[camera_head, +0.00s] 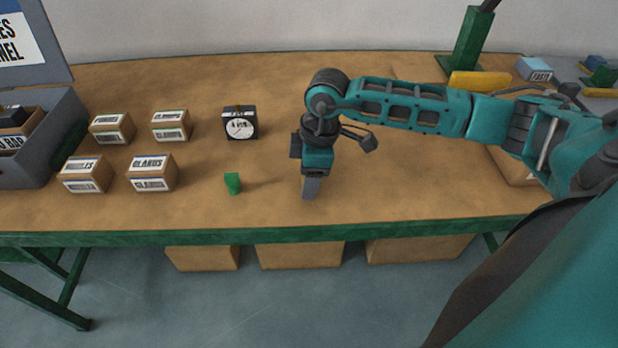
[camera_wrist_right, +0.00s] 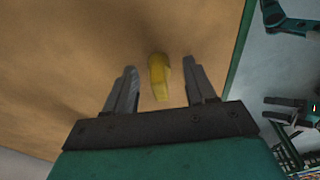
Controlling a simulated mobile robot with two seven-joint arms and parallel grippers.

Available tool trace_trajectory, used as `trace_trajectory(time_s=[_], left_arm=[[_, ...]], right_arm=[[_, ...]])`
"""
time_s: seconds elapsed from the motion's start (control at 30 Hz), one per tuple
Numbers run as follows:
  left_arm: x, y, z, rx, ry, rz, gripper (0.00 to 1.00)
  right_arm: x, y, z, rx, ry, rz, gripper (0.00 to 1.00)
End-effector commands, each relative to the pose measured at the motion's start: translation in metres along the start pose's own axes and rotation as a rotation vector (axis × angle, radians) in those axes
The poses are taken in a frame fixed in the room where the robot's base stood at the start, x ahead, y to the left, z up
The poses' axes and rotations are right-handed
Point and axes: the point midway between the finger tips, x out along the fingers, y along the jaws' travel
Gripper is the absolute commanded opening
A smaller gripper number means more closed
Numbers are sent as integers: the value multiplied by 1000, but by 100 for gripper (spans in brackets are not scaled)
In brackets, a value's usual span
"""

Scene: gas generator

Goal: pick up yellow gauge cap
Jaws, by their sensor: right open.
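In the right wrist view the yellow gauge cap (camera_wrist_right: 158,76) is a small yellow piece on the brown tabletop. It shows between the two fingers of my right gripper (camera_wrist_right: 160,84), which are apart with nothing gripped. In the head view my right gripper (camera_head: 311,187) points down at the table near its front edge. The yellow cap is hidden there behind the gripper. A similar green piece (camera_head: 232,183) stands on the table to the left of the gripper. My left gripper is not in the head view.
A black gauge box (camera_head: 240,123) and several labelled cartons (camera_head: 152,173) stand on the left of the table (camera_head: 270,205). A grey open case (camera_head: 55,125) is at the far left. A yellow bar (camera_head: 480,82) and a green stand (camera_head: 470,45) are at the back right.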

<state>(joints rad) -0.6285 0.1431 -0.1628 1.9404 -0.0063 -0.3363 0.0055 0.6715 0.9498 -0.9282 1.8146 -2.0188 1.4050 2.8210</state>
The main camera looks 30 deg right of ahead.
Motion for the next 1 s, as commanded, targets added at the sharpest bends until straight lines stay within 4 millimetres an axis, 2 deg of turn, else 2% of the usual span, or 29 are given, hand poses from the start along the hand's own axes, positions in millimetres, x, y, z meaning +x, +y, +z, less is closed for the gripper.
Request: trace_trajectory(time_s=[0.13, 0.7, 1.0], left_arm=[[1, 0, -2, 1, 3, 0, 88], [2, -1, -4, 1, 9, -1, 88], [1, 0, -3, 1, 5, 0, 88]], right_arm=[[0, 0, 0, 0, 0, 0, 53], [-1, 0, 0, 1, 0, 0, 0], [-2, 0, 0, 1, 0, 0, 0]])
